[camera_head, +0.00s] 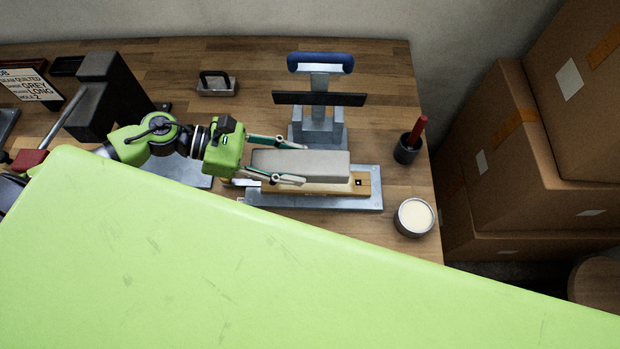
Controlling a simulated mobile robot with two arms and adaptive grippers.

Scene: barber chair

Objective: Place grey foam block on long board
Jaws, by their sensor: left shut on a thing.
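The grey foam block (318,163) is between the fingers of my left gripper (297,162), which is shut on it at its left end. The block is over the long wooden board (361,184). I cannot tell whether it touches the board or is held slightly above. The board lies on a grey metal plate (345,202) on the table, its near edge and right end showing. My right gripper is not in view.
A press-like stand with a blue handle (320,62) stands just behind the block. A dark cup with a red handle (411,145) and a round tin of cream-coloured stuff (414,217) are at the right. A large green surface (200,270) covers the foreground. Cardboard boxes (510,165) stand right.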

